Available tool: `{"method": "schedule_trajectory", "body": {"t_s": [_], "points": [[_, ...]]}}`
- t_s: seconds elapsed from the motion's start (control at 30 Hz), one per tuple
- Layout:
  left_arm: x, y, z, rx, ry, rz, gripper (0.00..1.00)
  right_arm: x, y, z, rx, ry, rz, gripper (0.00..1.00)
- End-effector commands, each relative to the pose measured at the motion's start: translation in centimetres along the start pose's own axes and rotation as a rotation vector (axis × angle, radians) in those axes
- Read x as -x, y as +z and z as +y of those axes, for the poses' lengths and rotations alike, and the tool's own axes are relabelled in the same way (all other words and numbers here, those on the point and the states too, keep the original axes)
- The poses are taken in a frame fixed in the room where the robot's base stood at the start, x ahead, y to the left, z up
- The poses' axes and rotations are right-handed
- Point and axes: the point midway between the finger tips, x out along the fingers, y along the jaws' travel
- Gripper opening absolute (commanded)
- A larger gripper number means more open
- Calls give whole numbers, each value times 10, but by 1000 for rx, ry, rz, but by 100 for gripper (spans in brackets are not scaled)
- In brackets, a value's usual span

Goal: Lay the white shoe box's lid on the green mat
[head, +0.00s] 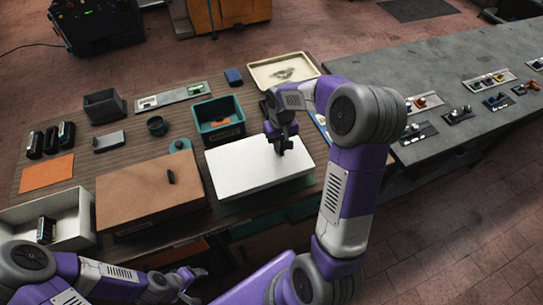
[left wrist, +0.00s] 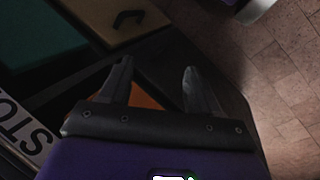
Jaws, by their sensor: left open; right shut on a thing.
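The white lid (head: 240,174) is a broad pale slab at the middle of the table's near side. A strip of the green mat (head: 268,202) shows along its near edge; the rest of the mat is hidden under it. I cannot tell whether the lid touches the mat. The white shoe box (head: 73,225) stands open at the left with a dark item inside. My left gripper (head: 190,284) is open and empty in front of the table; its spread fingers (left wrist: 158,78) show in the left wrist view.
A brown box (head: 130,195) with a dark handle on top stands between the white box and the lid. A green bin (head: 218,132), a cream tray (head: 262,74) and an orange mat (head: 46,174) lie around. A grey counter (head: 445,150) is at right.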

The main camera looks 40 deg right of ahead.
Motion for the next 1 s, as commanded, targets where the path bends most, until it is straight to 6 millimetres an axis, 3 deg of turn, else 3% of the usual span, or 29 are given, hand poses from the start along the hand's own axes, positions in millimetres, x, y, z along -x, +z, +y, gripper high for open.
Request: {"method": "schedule_trajectory", "body": {"t_s": [0.47, 0.87, 0.9, 1.0], "points": [[-5, -1, -2, 0, 0, 1, 62, -54, 0, 0, -1, -1, -2, 0], [-9, -1, -3, 0, 0, 1, 62, -61, 0, 0, 0, -1, 0, 0], [-8, -1, -3, 0, 0, 1, 62, -59, 0, 0, 0, -1, 0, 18], [-7, -1, -3, 0, 0, 1, 62, -59, 0, 0, 0, -1, 0, 34]]}}
